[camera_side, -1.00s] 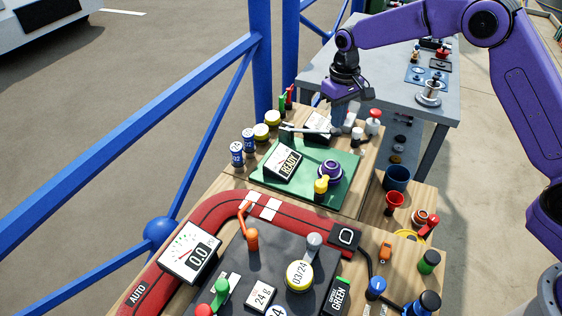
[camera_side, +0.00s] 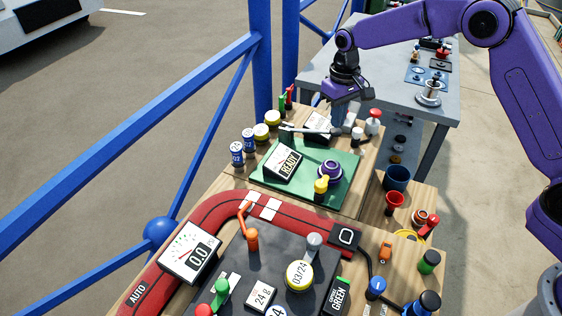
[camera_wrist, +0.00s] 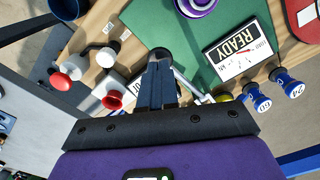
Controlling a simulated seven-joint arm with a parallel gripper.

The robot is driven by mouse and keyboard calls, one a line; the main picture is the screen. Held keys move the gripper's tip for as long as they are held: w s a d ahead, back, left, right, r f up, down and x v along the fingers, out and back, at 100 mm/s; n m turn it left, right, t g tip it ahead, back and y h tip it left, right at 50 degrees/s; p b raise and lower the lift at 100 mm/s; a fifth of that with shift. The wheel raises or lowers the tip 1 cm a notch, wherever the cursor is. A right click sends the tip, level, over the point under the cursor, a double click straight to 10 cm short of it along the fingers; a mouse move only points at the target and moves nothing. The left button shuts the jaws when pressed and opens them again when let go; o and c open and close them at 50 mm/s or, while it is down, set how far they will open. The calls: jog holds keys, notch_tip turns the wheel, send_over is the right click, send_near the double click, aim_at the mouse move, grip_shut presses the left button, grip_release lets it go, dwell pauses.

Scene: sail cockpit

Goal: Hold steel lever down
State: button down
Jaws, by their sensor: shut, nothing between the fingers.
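The steel lever (camera_side: 306,130) is a slim grey bar lying almost level at the far edge of the green panel (camera_side: 262,178). In the wrist view part of the lever (camera_wrist: 188,86) runs out beside the fingers. My gripper (camera_side: 337,127) points down at the lever's right end, its fingers closed together with nothing between them. In the wrist view the fingertips (camera_wrist: 159,56) are together over the lever's end. The fingers hide that end, and I cannot tell whether they press on it.
A READY display (camera_side: 284,162), a purple knob (camera_side: 330,172) and a yellow knob (camera_side: 321,185) stand on the green panel. A red-topped button (camera_side: 373,120) and a white knob (camera_side: 356,134) stand close right of my fingers. Blue rails (camera_side: 130,140) run along the left.

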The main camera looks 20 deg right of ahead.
aim_at(336, 131)
jog(key=shift+f, duration=2.55)
dwell(0.4)
jog(key=shift+r, duration=5.05)
